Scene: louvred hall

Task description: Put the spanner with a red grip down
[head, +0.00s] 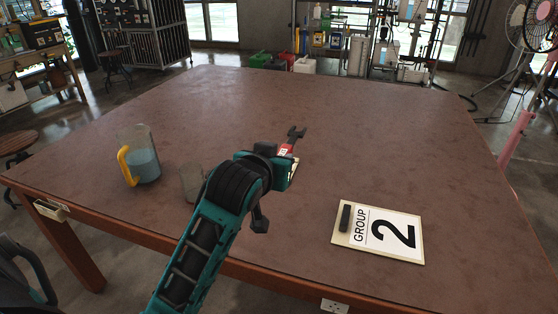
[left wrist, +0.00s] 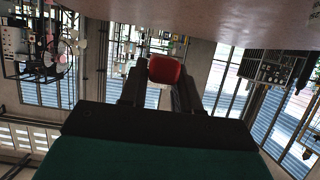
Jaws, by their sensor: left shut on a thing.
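My left gripper (head: 290,170) is over the middle of the brown table (head: 400,130), shut on the spanner (head: 297,133). The spanner's dark open-ended head points away from me, and part of its red grip shows just beyond the gripper. In the left wrist view, the red grip (left wrist: 166,70) shows between the two fingers (left wrist: 160,88). The table surface (left wrist: 200,18) fills the top of that view, and the spanner appears to be apart from it. My right gripper is not in view.
A clear jug (head: 146,165) with a yellow handle stands left on the table. A "GROUP 2" board (head: 378,232) with a dark bar lies front right. The table's far and right areas are clear.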

